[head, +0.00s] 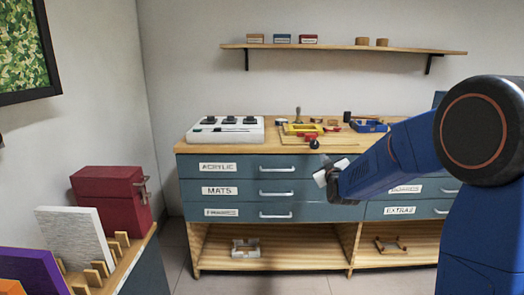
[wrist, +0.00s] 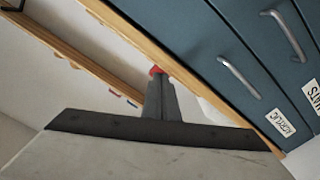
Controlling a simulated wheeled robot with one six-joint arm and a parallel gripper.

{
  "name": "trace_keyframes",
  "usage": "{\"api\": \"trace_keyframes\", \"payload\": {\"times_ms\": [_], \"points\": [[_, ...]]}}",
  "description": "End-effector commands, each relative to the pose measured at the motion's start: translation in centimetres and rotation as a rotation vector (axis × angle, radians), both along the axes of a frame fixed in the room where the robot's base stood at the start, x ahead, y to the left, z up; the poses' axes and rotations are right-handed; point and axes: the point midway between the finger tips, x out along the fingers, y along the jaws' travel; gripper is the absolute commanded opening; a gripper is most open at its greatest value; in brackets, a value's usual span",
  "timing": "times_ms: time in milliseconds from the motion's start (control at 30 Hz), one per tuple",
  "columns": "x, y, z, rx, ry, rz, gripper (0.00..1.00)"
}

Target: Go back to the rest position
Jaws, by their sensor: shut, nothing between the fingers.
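My gripper (head: 325,160) is in front of the blue-grey drawer cabinet (head: 245,181), near the level of its top drawers. In the wrist view my gripper (wrist: 160,96) shows its fingers together with nothing held. The arm reaches in from the right of the head view, with the wrist bent. In the wrist view the cabinet front (wrist: 215,45) lies tilted beyond the fingers. The drawers in view look shut. The exact gap between gripper and cabinet cannot be told.
A wall shelf (head: 340,48) is above. A wooden rack with a red case (head: 108,200) stands at the left. Floor shows between rack and cabinet.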

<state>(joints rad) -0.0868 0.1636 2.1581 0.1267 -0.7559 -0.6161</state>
Motion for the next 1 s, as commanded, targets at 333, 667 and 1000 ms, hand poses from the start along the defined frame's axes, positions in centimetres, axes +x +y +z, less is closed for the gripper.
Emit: {"api": "trace_keyframes", "payload": {"times_ms": [333,667,1000], "points": [[-1.9,0.0,-0.1,0.000,0.001,0.000,0.00],[-2.5,-0.1,0.1,0.009,0.019,0.003,0.00],[-10.7,-0.8,0.4,0.120,0.247,0.016,0.00]]}}
